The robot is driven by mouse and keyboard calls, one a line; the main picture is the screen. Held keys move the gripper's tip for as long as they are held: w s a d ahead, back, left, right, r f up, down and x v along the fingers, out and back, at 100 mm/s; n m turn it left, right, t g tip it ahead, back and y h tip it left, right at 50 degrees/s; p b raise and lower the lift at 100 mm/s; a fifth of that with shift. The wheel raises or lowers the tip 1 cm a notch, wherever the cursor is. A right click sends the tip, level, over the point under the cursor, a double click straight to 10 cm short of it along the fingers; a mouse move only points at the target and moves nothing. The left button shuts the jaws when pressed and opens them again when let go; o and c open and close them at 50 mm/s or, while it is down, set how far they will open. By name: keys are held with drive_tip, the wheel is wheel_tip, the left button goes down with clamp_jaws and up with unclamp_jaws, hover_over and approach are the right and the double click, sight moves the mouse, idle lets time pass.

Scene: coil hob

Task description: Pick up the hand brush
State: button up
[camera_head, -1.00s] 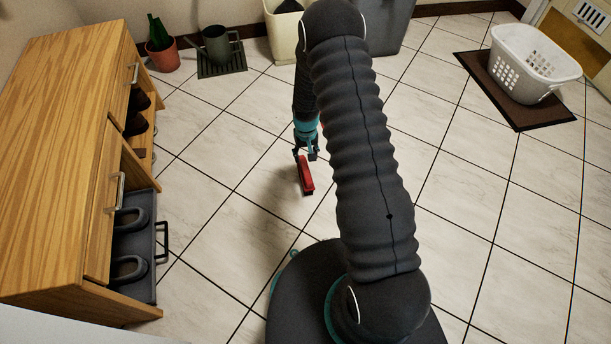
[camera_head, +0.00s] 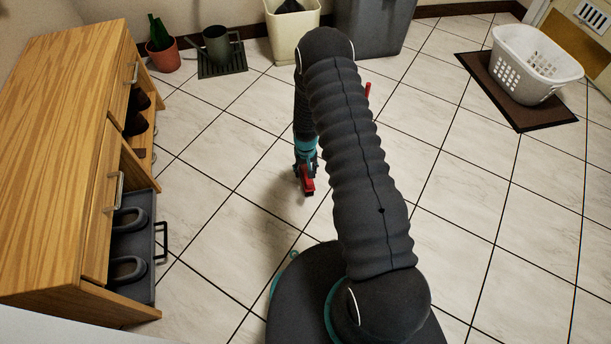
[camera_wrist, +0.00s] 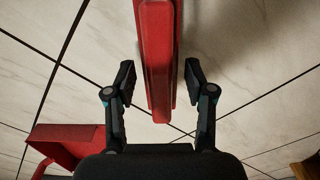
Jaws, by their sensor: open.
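The red hand brush (camera_head: 308,186) is on or just above the tiled floor, left of my arm in the head view. In the wrist view its long red body (camera_wrist: 157,60) runs from the top edge down between my fingers. My gripper (camera_wrist: 160,85) is open, with one finger on each side of the brush and a visible gap on both sides. In the head view my gripper (camera_head: 305,170) is right at the brush and partly covers it.
A red dustpan-like piece (camera_wrist: 75,145) shows at lower left in the wrist view. A red stick (camera_head: 367,90) shows right of my arm. A wooden cabinet (camera_head: 60,130) with an open shoe drawer (camera_head: 140,285) stands left. A white basket (camera_head: 530,65) is far right.

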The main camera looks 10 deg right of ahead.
sight(307, 169)
clamp_jaws()
drive_tip(key=shift+r, duration=0.15)
wheel_tip(307, 169, up, 4)
drive_tip(key=shift+d+r, duration=0.15)
drive_tip(key=shift+r, duration=0.1)
drive_tip(key=s+d+r+p, duration=0.1)
drive_tip(key=s+d+r, duration=0.5)
drive_tip(key=d, duration=0.3)
drive_tip(key=shift+d+r, duration=0.15)
drive_tip(key=shift+d, duration=0.2)
